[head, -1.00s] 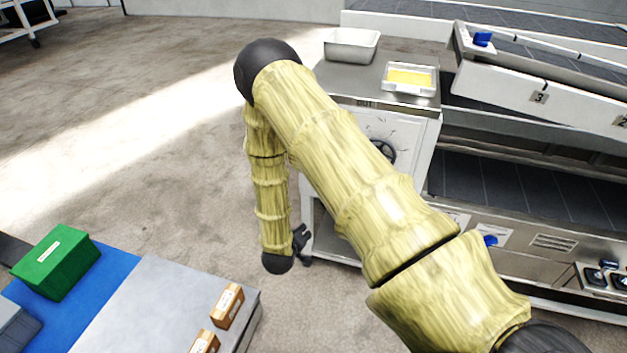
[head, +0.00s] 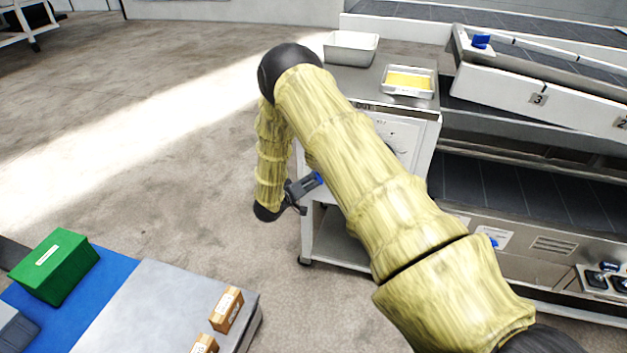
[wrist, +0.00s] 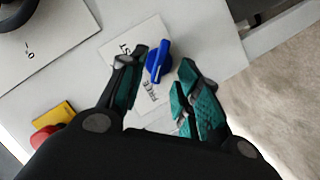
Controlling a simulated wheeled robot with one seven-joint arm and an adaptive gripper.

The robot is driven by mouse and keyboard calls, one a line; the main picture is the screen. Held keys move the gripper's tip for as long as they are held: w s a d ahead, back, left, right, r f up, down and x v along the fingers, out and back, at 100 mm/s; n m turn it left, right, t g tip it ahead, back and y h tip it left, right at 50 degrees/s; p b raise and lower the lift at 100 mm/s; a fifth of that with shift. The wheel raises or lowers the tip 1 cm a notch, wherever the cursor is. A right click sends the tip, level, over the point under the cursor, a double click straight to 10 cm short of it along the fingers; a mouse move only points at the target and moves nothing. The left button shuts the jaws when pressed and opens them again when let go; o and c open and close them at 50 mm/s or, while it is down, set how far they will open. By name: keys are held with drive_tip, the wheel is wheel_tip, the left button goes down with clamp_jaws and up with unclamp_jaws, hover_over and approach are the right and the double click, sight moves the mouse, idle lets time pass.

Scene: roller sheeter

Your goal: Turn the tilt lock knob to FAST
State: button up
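The tilt lock knob (wrist: 158,62) is a blue bar-shaped knob on a white label plate in the wrist view. Its bar runs nearly up and down in the picture, slightly tilted. Partly hidden lettering ending in "ST" is left of it, and a longer word is below. My gripper (wrist: 162,64) is open, with one teal-padded finger on each side of the knob. The left finger is close to it; a wider gap shows on the right. Contact is unclear. In the head view my gripper (head: 309,188) is beside the cabinet, with blue at its tip.
The white cabinet (head: 425,140) carries a steel tray (head: 351,50) and a pan with yellow contents (head: 408,79). The conveyor (head: 535,98) stands right. In the wrist view, a red button (wrist: 42,137) is at lower left. A green box (head: 55,262) is far left.

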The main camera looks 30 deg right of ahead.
drive_tip(key=shift+x, duration=1.85)
clamp_jaws()
